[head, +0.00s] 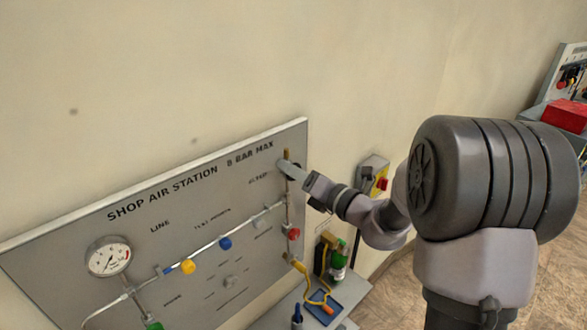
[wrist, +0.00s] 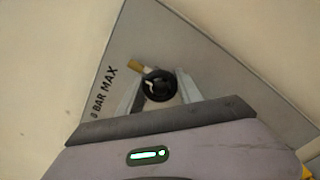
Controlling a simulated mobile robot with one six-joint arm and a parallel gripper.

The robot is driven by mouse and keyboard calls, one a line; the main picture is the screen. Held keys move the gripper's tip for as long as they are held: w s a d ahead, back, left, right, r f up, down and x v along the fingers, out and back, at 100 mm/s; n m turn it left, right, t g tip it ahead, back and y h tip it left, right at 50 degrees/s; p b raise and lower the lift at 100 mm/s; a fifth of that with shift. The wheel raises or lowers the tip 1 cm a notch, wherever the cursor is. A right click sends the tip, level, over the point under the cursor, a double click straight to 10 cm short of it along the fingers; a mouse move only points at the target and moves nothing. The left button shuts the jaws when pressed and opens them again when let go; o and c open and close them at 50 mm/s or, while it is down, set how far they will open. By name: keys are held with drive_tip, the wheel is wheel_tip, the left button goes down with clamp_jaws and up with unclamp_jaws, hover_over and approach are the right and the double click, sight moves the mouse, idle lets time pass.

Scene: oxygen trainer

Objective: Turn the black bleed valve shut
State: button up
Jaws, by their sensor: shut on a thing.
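The black bleed valve (wrist: 159,84) shows in the wrist view as a round black knob with a light mark on its face, near the panel's upper right corner. My gripper (wrist: 158,90) has one finger on each side of the knob and is shut on it. In the head view my gripper (head: 287,168) reaches the upper right of the grey panel (head: 60,240) and hides the knob. A brass fitting (wrist: 135,65) sticks out beside the knob in the wrist view.
The panel carries a pressure gauge (head: 108,257), a yellow knob (head: 187,267), a blue knob (head: 225,243) and a red knob (head: 293,234). A yellow box with a red switch (head: 382,184) is on the wall, right of the panel. Bare wall lies above the panel.

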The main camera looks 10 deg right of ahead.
idle(0.3)
drive_tip(key=o, duration=1.4)
drive_tip(key=shift+c, duration=0.2)
drive_tip(key=b+v, duration=0.1)
drive_tip(key=v, duration=1.6)
drive_tip(key=shift+s+b, duration=0.2)
drive_tip(key=shift+b, duration=0.15)
drive_tip(key=shift+d, duration=0.1)
